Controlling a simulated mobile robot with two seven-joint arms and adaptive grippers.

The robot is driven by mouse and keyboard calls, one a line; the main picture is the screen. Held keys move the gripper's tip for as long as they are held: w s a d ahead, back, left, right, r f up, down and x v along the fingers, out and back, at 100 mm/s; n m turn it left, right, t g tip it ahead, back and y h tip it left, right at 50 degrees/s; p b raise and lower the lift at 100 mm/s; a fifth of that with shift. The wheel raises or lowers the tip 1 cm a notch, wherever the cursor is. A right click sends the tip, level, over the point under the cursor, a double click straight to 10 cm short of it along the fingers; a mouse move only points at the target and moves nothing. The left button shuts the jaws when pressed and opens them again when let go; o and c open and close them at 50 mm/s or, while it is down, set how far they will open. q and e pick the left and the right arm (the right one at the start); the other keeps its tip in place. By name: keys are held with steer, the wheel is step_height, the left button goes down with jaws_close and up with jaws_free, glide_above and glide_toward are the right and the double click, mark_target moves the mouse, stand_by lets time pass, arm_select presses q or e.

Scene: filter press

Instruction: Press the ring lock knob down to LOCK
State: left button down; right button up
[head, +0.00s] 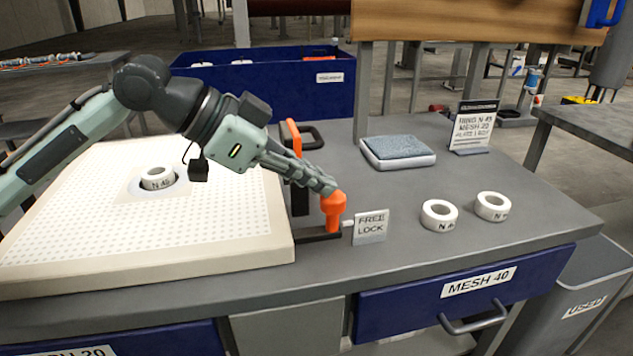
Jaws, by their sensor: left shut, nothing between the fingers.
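The orange ring lock knob (333,212) stands at the front right corner of the white perforated plate, on a dark bracket (319,235). A small sign (371,227) reading FREE above LOCK is beside it on the right. My left gripper (332,190) is shut, with its fingertips at the top of the knob. They look to be touching it, but a small gap cannot be ruled out. The fingers hide part of the knob's top. My right gripper is not in view.
The white perforated plate (220,215) holds a ring marked N 45 (157,178). Two white rings (439,215) (492,206) lie on the grey table at right. A grey pad (398,152) and a sign stand (474,127) are behind. An orange-and-black handle (292,138) rises behind the knob.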

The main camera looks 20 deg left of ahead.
mark_target(322, 202)
arm_select(q)
steer(key=shift+f, duration=0.25)
step_height(322, 202, down, 2)
steer(key=shift+f+b, duration=0.1)
steer(key=shift+b, duration=0.2)
steer(key=shift+f, duration=0.1)
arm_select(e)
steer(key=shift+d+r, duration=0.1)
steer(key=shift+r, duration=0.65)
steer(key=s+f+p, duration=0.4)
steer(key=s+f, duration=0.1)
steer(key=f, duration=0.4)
arm_select(q)
steer(key=r+b+v, duration=0.1)
steer(key=b+v, duration=0.1)
steer(key=v, duration=0.4)
steer(key=w+d+r+b+v, duration=0.1)
steer(key=b+v, duration=0.1)
steer(key=v, duration=0.5)
steer(key=shift+d+r, duration=0.25)
steer(key=shift+d, duration=0.1)
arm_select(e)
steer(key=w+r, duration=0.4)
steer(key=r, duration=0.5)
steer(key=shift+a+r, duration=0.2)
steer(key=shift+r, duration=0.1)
